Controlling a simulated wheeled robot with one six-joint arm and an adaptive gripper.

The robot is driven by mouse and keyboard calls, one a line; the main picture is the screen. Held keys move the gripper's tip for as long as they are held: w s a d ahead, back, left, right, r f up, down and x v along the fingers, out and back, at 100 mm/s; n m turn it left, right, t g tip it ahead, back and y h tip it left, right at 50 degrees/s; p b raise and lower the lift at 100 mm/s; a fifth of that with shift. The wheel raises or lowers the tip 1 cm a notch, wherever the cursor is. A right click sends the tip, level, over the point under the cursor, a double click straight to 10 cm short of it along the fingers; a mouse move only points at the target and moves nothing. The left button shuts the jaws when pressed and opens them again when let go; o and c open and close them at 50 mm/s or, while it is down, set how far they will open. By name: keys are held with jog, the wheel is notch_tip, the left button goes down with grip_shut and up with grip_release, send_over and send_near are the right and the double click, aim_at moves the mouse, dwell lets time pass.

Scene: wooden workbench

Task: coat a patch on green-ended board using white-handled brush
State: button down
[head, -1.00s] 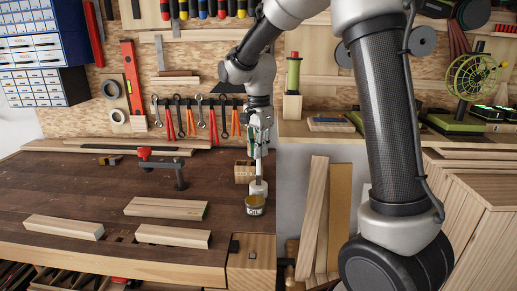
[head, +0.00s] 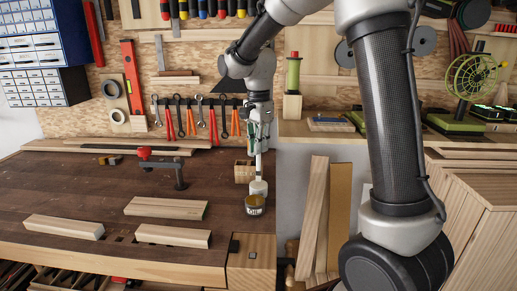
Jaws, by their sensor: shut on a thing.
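The green-ended board (head: 166,208) lies flat on the workbench, with a small green mark at its right end. My gripper (head: 259,140) is at the right side of the bench, shut on the white-handled brush (head: 258,168). The brush hangs upright with its head down, over an open tin (head: 255,208) with a dark label and amber contents. The bristle tips are at the tin's mouth; I cannot tell whether they touch the contents. The board is to the left of the brush, apart from it.
Two other plain boards (head: 64,227) and (head: 173,236) lie near the front edge. A red-knobbed clamp (head: 160,162) stands behind the green-ended board. A small wooden box (head: 244,172) is behind the tin. The bench's right edge is close to the tin.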

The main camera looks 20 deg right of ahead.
jog(key=shift+r, duration=2.75)
